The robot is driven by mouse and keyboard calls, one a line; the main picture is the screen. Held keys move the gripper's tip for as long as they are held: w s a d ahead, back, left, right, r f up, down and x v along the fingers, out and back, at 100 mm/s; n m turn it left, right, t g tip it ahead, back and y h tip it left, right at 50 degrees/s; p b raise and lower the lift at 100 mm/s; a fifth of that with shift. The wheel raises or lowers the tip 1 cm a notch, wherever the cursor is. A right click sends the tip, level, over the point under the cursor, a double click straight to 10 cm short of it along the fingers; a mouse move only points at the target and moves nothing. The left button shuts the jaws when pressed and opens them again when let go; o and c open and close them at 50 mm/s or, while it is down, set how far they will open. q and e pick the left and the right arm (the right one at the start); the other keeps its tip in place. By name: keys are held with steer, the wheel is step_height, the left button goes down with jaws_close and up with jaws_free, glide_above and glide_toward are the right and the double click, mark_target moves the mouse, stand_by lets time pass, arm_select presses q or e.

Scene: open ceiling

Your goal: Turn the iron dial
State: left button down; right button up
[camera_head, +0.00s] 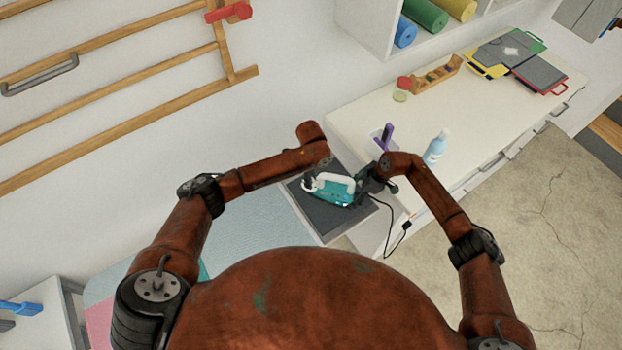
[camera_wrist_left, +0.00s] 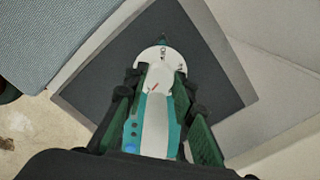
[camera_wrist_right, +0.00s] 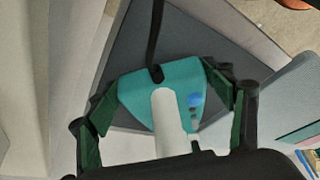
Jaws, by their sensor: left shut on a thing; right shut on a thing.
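The teal and white iron (camera_head: 343,197) rests on a dark pad. Its round white dial (camera_wrist_left: 160,57), with small marks, shows in the left wrist view; a red pointer mark sits just below it. My left gripper (camera_wrist_left: 158,80) has its fingertips at opposite sides of the dial, closed on it. My right gripper (camera_wrist_right: 168,78) is closed around the wide teal rear end of the iron, with green finger pads on both sides. In the head view the left gripper is mostly hidden behind its own wrist, and the right gripper (camera_head: 368,183) is at the iron's right end.
The dark pad (camera_head: 325,218) lies at the near end of a white counter (camera_head: 360,115). A light blue bottle (camera_head: 436,147) and a purple item (camera_head: 385,136) stand close behind the right arm.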

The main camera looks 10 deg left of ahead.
arm_select(q)
steer(key=c, duration=1.6)
jaws_free()
step_height(320, 180, up, 12)
arm_select(e)
steer(key=o, duration=2.2)
steer(key=shift+c, duration=0.2)
